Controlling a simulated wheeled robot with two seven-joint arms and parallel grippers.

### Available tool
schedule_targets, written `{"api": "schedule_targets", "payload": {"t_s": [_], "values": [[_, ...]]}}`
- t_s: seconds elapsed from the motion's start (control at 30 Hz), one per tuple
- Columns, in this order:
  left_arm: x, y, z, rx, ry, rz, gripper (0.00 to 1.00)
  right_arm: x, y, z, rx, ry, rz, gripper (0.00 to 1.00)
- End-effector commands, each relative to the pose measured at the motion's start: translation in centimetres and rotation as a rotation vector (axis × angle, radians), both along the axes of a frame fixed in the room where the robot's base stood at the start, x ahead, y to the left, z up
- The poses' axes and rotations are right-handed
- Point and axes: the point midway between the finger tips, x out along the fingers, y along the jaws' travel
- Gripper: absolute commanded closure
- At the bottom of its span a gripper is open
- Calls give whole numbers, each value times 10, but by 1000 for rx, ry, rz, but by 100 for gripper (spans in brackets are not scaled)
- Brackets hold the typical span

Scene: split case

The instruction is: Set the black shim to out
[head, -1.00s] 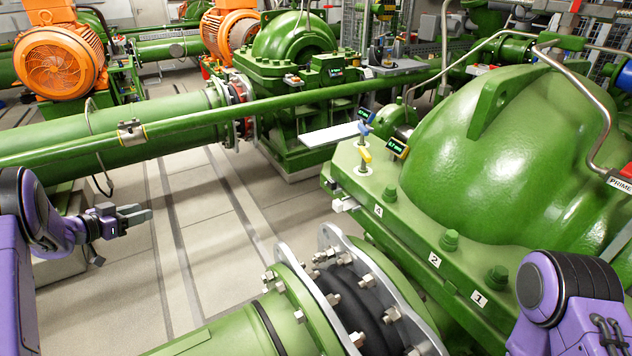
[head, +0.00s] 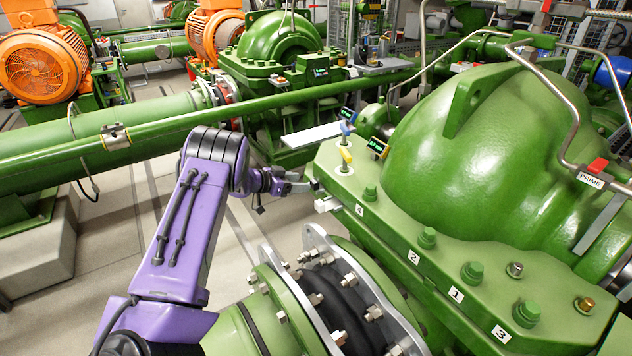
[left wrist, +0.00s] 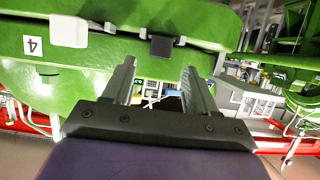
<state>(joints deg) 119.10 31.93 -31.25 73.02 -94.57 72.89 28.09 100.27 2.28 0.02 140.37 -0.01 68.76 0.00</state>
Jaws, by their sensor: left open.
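The black shim (left wrist: 162,46) is a small dark block at the seam of the green pump casing in the left wrist view. It lies just ahead of the fingertips, roughly between them in the picture. In the head view the left gripper (head: 299,185) is at the casing's corner, where the black shim is hard to make out.
The large green pump casing (head: 470,150) fills the right side, with bolts and number labels along its flange.

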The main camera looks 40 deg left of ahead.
Motion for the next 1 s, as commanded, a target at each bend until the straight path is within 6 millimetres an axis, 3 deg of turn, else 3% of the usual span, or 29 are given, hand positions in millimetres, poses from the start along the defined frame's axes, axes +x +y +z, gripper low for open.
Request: {"api": "schedule_targets", "payload": {"t_s": [0.23,0.57,0.6,0.77,1.0], "values": [[41,-13,-17,2,1,-4,43,0,0,7,0,0,0,57],[50,-15,-21,0,0,-2,43,0,0,7,0,0,0,57],[50,-15,-21,0,0,-2,46,0,0,7,0,0,0,57],[50,-15,-21,0,0,-2,98,0,0,7,0,0,0,57],[48,-20,-20,-1,1,-13,100,0,0,10,-1,0,0,57]]}}
